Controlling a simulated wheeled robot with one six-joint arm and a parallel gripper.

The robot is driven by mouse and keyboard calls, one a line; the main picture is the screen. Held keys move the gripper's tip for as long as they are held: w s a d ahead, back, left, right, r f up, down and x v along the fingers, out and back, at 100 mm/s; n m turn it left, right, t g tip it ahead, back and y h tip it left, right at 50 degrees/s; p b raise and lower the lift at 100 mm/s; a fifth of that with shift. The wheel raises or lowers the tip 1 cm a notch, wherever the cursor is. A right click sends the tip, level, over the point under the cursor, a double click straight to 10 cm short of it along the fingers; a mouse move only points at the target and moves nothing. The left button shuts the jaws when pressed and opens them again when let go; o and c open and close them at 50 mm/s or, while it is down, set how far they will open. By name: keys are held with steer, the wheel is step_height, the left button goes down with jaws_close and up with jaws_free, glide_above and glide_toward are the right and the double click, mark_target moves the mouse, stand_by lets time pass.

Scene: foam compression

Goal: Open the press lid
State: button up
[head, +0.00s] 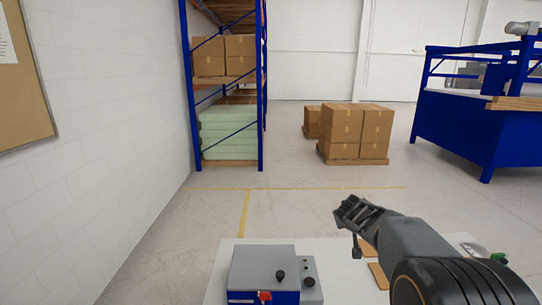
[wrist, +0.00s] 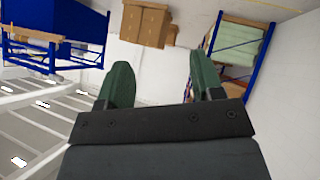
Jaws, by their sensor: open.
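The press (head: 262,270) is a grey box with a blue front at the near edge of the head view, on a white table. Its grey lid lies flat and looks shut, with a black knob (head: 281,276) on top and a red part (head: 265,296) at the front. My gripper (head: 350,217) is up and to the right of the press, apart from it. In the wrist view its two green fingers (wrist: 158,88) are spread with nothing between them. The press does not show in the wrist view.
A small grey control box (head: 311,280) stands against the press's right side. The white table (head: 345,285) has bare room to its right, with flat brown pieces (head: 378,275) partly hidden by my arm. A green object (head: 499,257) lies at the right. Shelving (head: 262,85) and stacked cartons (head: 357,130) stand far behind.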

steer(key=s+a+f+g+y, duration=0.1)
steer(key=s+a, duration=0.2)
steer(key=s, duration=0.7)
steer(key=s+a+f+g+y+b, duration=0.1)
steer(key=s+a+g, duration=0.1)
steer(key=s, duration=0.8)
steer(key=s+a+f+m+g+y, duration=0.1)
steer(key=s+a+g+y, duration=0.1)
steer(key=s, duration=0.9)
steer(key=shift+a+f+b, duration=0.3)
steer(key=shift+a+f, duration=0.1)
steer(key=shift+a, duration=0.45)
